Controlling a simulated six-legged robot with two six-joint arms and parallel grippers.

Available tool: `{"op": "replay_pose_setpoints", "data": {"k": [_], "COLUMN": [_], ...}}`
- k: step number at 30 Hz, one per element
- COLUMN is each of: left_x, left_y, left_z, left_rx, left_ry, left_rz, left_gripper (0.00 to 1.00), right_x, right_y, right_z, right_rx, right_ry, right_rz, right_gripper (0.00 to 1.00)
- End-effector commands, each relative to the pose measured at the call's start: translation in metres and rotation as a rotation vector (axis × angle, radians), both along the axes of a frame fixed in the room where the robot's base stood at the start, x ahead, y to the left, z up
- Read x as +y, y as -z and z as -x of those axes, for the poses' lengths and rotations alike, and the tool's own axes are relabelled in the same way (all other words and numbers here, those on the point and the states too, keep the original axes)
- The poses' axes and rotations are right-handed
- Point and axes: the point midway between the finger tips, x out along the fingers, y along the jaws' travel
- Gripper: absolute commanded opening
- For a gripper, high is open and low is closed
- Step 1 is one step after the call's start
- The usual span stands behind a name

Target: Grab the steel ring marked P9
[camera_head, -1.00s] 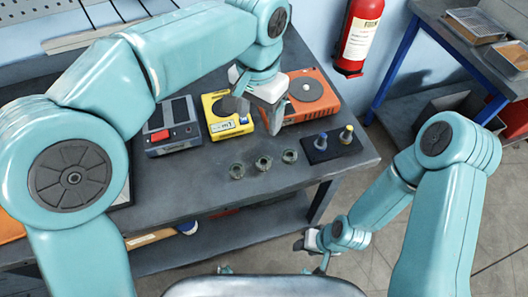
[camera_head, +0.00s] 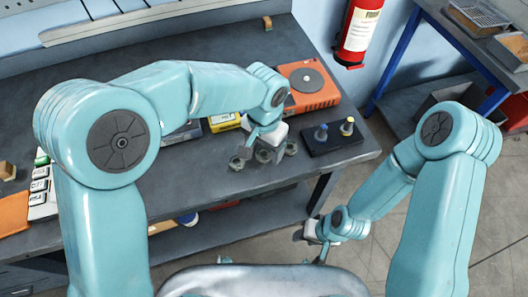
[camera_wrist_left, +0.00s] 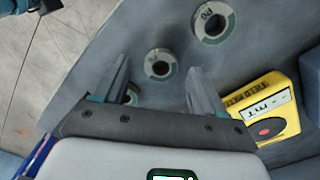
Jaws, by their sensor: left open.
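Three small steel rings lie in a row on the grey bench: a left one (camera_head: 237,163), a middle one (camera_head: 263,156) and a right one (camera_head: 290,148). In the left wrist view one ring (camera_wrist_left: 213,22) lies at the top with a label whose last character I cannot read surely. Another ring (camera_wrist_left: 158,65) lies between the fingers in that view, and a third (camera_wrist_left: 131,95) is partly hidden by a finger. My left gripper (camera_head: 262,148) is open and empty above the rings. My right gripper (camera_head: 312,246) hangs beyond the bench's front edge, seemingly open.
A black board with two knobbed pegs (camera_head: 334,138) stands right of the rings. An orange device (camera_head: 312,82) is behind. A yellow meter (camera_wrist_left: 265,107) lies close to the left gripper. A fire extinguisher (camera_head: 357,35) hangs on the wall.

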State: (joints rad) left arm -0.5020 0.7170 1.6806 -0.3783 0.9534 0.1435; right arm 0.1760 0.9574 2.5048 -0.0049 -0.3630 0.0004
Motion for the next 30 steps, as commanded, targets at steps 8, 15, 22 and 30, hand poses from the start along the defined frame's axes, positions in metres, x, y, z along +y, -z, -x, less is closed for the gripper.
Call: {"op": "replay_pose_setpoints", "data": {"k": [8,15,22,30], "left_x": [0.000,0.000,0.000,0.000], "left_y": [0.013,0.012,0.012,-0.003], "left_z": [-0.001,-0.001,-0.001,-0.002], "left_rx": [0.000,0.000,0.000,-0.005], "left_ry": [-0.001,-0.001,-0.001,-0.001], "left_rz": [0.001,0.001,0.001,0.002], "left_gripper": [0.71,0.15,0.07,0.07], "right_x": [0.000,0.000,0.000,0.000], "right_y": [-0.001,-0.001,-0.001,0.000], "right_z": [0.000,0.000,0.000,0.000], "right_rx": [0.000,0.000,0.000,0.000], "right_ry": [0.000,0.000,0.000,0.000], "right_rz": [0.000,0.000,0.000,0.000], "right_gripper": [0.43,0.43,0.43,0.43]}}
